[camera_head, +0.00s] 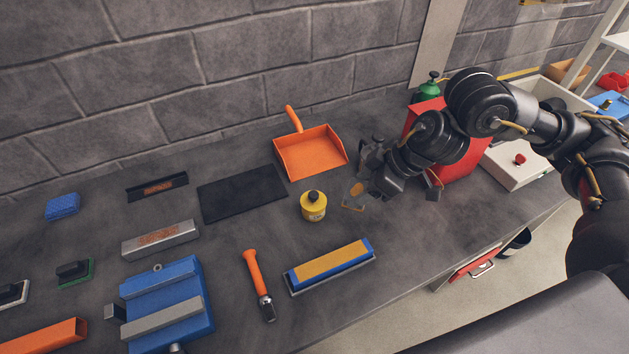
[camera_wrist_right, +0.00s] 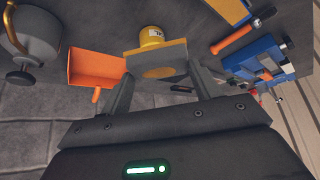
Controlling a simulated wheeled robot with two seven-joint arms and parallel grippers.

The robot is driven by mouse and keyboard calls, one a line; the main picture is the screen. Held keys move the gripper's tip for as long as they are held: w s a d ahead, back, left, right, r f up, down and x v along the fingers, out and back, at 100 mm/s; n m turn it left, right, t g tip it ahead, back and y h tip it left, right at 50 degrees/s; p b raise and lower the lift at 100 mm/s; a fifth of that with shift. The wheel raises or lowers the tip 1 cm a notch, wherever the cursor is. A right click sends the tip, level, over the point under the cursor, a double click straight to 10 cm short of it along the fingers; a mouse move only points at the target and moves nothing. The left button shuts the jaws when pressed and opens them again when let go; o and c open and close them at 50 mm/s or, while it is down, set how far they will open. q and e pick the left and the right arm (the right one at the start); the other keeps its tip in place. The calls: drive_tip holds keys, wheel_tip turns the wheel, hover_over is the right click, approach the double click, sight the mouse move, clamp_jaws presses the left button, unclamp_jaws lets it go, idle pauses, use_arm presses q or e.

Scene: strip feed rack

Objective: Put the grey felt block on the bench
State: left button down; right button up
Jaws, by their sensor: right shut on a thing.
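My right gripper (camera_head: 362,192) reaches down over the right part of the dark grey bench (camera_head: 225,245). It is shut on a grey block (camera_head: 356,189) with a tan round patch, which looks like the grey felt block. In the right wrist view the block (camera_wrist_right: 157,64) sits between the two fingers (camera_wrist_right: 160,78) and shows a tan edge. The gripper hides part of the block in the head view. I cannot tell whether the block touches the bench. My left gripper is not in view.
A yellow bottle (camera_head: 313,207) stands just left of the block, and an orange dustpan (camera_head: 310,153) lies behind it. A red box (camera_head: 462,160) is to the right. A blue-and-yellow bar (camera_head: 330,264) lies nearer the front. A black mat (camera_head: 242,192) lies farther left. Bare bench shows front-right of the bottle.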

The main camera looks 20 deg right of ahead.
sight(349, 196)
drive_tip(key=shift+w+a, duration=0.1)
drive_tip(key=p, duration=0.1)
drive_tip(key=a+p, duration=0.1)
drive_tip(key=p, duration=0.1)
drive_tip(key=shift+s+a+f, duration=0.1)
drive_tip(key=shift+s+a, duration=0.15)
drive_tip(key=shift+s+a+f+p, duration=0.15)
drive_tip(key=shift+a+f+p, duration=0.4)
drive_tip(key=shift+p, duration=0.15)
drive_tip(key=shift+w+d+f, duration=0.2)
drive_tip(key=shift+d+f, duration=0.05)
drive_tip(key=w+d+f, duration=0.2)
drive_tip(key=w, duration=0.1)
drive_tip(key=w+d+f+b, duration=0.1)
drive_tip(key=w+d+f, duration=0.1)
drive_tip(key=w+f, duration=0.1)
drive_tip(key=w+d+f+b, duration=0.1)
drive_tip(key=w+d+f, duration=0.2)
drive_tip(key=w, duration=0.1)
drive_tip(key=shift+w+f, duration=0.15)
drive_tip(key=shift+f, duration=0.05)
drive_tip(key=shift+w+d+f, duration=0.3)
drive_tip(key=shift+w+f, duration=0.1)
drive_tip(key=shift+f, duration=0.25)
wheel_tip(349, 196, down, 2)
drive_tip(key=shift+f, duration=0.5)
